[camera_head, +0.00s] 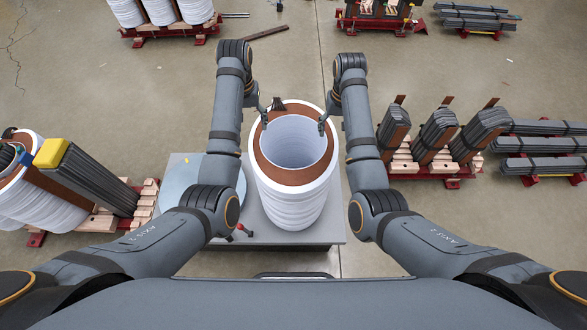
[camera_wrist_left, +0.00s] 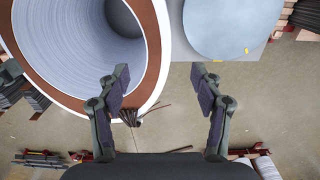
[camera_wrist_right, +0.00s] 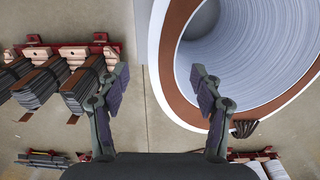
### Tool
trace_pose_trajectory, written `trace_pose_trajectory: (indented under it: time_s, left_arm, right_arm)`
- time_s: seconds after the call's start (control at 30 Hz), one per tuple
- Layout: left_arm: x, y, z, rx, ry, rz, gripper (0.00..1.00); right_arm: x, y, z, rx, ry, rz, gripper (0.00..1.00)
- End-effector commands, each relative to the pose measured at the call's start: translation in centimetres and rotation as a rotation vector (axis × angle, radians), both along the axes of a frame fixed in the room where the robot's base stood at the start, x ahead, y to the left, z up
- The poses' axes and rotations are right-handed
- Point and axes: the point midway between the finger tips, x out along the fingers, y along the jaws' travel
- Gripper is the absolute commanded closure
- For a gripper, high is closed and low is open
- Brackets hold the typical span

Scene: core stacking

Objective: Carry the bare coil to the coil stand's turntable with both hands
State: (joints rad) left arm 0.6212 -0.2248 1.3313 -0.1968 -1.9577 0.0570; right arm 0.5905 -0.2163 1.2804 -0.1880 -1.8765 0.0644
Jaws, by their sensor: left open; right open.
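The bare coil (camera_head: 292,208), a white ribbed cylinder with a brown top ring and a hollow middle, stands upright in front of me. Dark leads (camera_head: 278,103) stick out at its far rim. The turntable (camera_head: 178,182), a pale grey disc, lies left of the coil, partly hidden by my left arm. It also shows in the left wrist view (camera_wrist_left: 222,28). My left gripper (camera_head: 263,117) is open at the coil's far left rim. My right gripper (camera_head: 322,126) is open at the far right rim. Each wrist view shows the rim's edge between the spread fingers; contact cannot be told.
A grey platform (camera_head: 322,234) lies under the coil and turntable. A red-handled tool (camera_head: 243,230) lies on it. Loaded pallets stand at left, with a yellow block (camera_head: 50,152), and at right, with dark bundles (camera_head: 436,135). The floor beyond the coil is mostly clear.

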Motion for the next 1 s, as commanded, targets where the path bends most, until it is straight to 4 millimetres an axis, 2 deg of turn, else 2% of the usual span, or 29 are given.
trace_pose_trajectory:
  time_s: [0.17,0.4,0.6,0.8,1.0]
  left_arm:
    - [0.0,0.0,-1.4,0.001,0.002,0.0,0.34]
    - [-0.1,0.0,-5.9,0.001,0.004,0.001,0.34]
    - [0.0,0.0,-9.0,0.0,0.003,0.0,0.34]
    - [0.0,0.0,-10.4,0.0,0.001,0.0,0.34]
    - [0.0,0.0,-10.5,0.0,0.0,0.0,0.34]
  right_arm:
    - [-0.1,0.0,-1.5,-0.001,0.004,0.0,0.34]
    - [-0.1,0.0,-5.9,0.0,0.005,0.001,0.34]
    - [0.0,-0.1,-9.0,-0.001,0.002,0.0,0.34]
    - [0.0,0.0,-10.4,0.0,0.001,-0.001,0.34]
    - [0.0,0.0,-10.5,0.0,0.0,-0.001,0.34]
